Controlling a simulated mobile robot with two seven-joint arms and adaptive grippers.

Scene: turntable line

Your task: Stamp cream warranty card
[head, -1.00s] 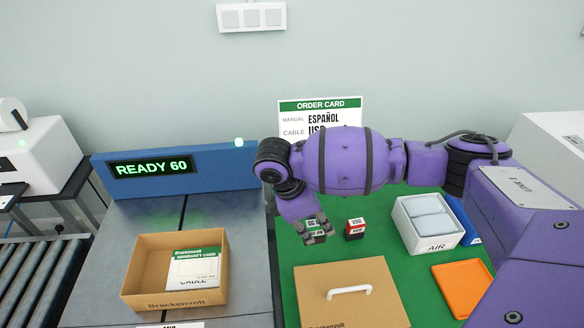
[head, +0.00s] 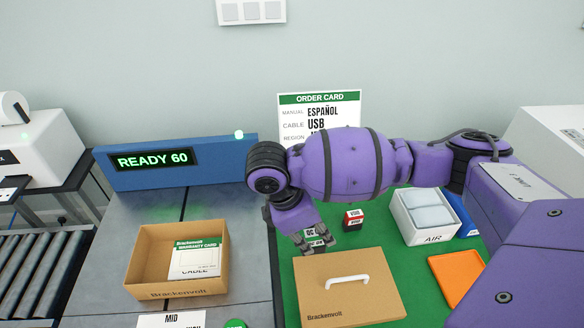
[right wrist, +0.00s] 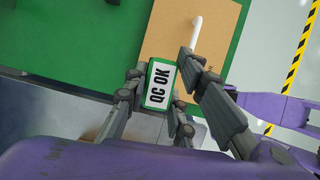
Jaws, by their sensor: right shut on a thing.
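The cream warranty card (head: 196,259) with a green header lies in the open Brackenvolt box (head: 144,288) on the grey turntable line. My right gripper (head: 316,243) is shut on the QC OK stamp (head: 314,233), partly hidden by the fingers. In the right wrist view the QC OK stamp (right wrist: 159,85) sits between the fingers, its white and green label facing the camera. The gripper is right of the box, above the green mat near the cardboard lid. My left gripper is not in view.
The cardboard lid (head: 372,300) with a white handle lies on the green mat (head: 290,262). A red stamp (head: 353,220), an AIR box (head: 425,216) and an orange tray (head: 455,275) stand around it. A blue READY 60 display (head: 215,165) stands behind the box.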

